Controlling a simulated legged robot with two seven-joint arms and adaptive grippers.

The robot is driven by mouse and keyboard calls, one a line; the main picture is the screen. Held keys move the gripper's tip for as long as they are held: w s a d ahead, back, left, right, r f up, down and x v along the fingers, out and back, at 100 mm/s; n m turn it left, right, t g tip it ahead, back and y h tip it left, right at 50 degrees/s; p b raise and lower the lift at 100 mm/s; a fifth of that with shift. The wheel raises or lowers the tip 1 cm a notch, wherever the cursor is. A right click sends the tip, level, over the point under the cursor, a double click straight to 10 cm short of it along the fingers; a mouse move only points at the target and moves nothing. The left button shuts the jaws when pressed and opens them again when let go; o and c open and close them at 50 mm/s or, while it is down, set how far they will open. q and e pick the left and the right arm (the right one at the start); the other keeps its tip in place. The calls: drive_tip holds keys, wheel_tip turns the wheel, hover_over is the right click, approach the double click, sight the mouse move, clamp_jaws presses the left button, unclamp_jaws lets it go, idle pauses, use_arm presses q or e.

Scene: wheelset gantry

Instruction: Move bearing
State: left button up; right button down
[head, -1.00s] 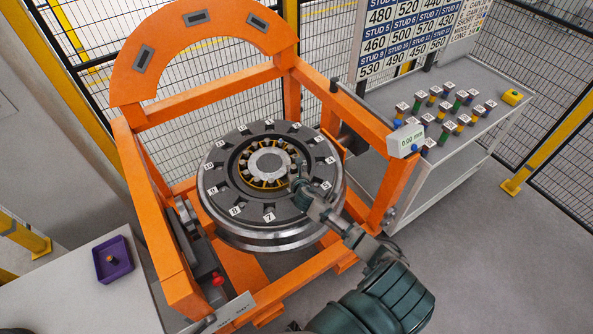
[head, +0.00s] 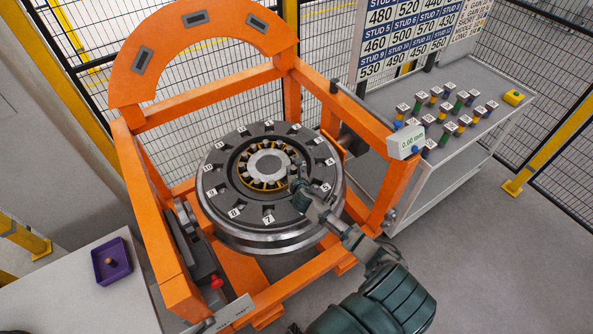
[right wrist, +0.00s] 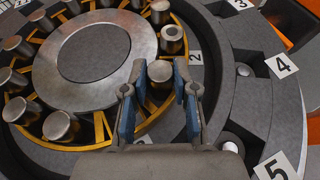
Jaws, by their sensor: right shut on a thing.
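The bearing (head: 265,163) sits in the middle of the grey wheel disc, with a yellow cage and a ring of dark rollers around a flat metal hub. In the right wrist view the hub (right wrist: 95,52) is at upper left, with several steel rollers around it. My right gripper (head: 297,182) reaches in from the lower right over the bearing's near right edge. In the right wrist view its two blue-padded fingers (right wrist: 160,80) are closed on one short steel roller (right wrist: 160,72) at the cage. The lower part of that roller is hidden. My left gripper is out of view.
Numbered slots ring the disc (head: 225,180), which lies inside an orange gantry frame (head: 150,190). A gauge reading 0.00 mm (head: 406,143) is on the right post. Several coloured studs stand on the grey table (head: 460,165) at right. A purple tray (head: 127,275) is at lower left.

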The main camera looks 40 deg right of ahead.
drive_tip(key=shift+w+a, duration=0.15)
drive_tip(key=shift+a, duration=0.35)
drive_tip(key=c, duration=0.9)
unclamp_jaws()
drive_tip(key=shift+c, duration=0.2)
drive_tip(key=shift+o, duration=0.3)
drive_tip(key=shift+w+a+f, duration=0.1)
drive_tip(key=shift+w+a, duration=0.1)
drive_tip(key=shift+w, duration=0.15)
drive_tip(key=shift+s+d, duration=0.2)
drive_tip(key=shift+d, duration=0.15)
drive_tip(key=shift+s+d, duration=0.1)
